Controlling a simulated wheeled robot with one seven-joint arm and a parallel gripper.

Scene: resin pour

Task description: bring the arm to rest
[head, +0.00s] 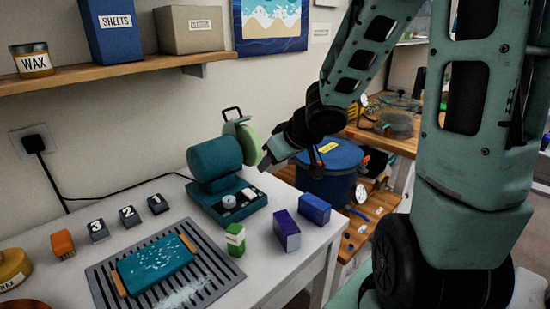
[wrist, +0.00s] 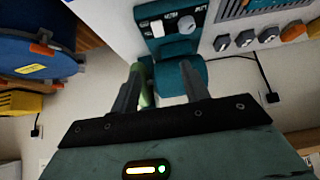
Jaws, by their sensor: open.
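My gripper (head: 272,152) is at the end of my arm, in the air beside the teal machine in the head view. Its two fingers (wrist: 163,78) stand apart in the wrist view with nothing seen held between them. The teal machine (head: 215,157) has a drum, a base with small controls, and a green round lid (head: 249,143) with a black handle. In the head view the lid lies close by my fingertips; I cannot tell whether they touch. In the wrist view the green part (wrist: 148,92) shows partly hidden behind the left finger.
A teal slab (head: 155,266) lies on a slotted grey grate. Numbered blocks (head: 129,216), a green-white block (head: 235,240), and purple (head: 287,231) and blue (head: 315,208) boxes share the white table. A blue lidded pot (head: 330,170) stands behind. A shelf (head: 110,71) hangs at upper left.

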